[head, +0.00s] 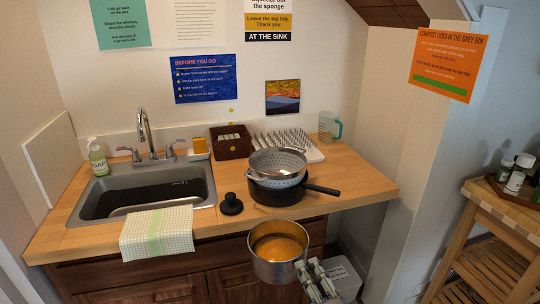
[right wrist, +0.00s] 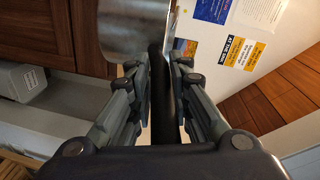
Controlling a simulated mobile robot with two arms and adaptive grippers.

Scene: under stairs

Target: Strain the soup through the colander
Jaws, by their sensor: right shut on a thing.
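A steel saucepan (head: 262,268) of orange soup (head: 279,247) is held level in front of the counter's front edge. My right gripper (head: 305,267) is shut on its handle, at the pan's right side. In the right wrist view the dark handle (right wrist: 166,95) runs between the fingers to the steel pan (right wrist: 130,28). A grey colander (head: 270,179) with a steel rim sits in the mouth of a black pot (head: 278,197) on the counter, behind the saucepan. The pot's black handle points right. My left gripper is not in view.
A black lid-like thing with a knob (head: 231,205) lies left of the pot. The sink (head: 190,192), checked towel (head: 157,232) and soap bottle (head: 97,158) are farther left. A dish rack (head: 290,145) and measuring jug (head: 329,126) stand behind. The counter's right end (head: 365,183) is clear.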

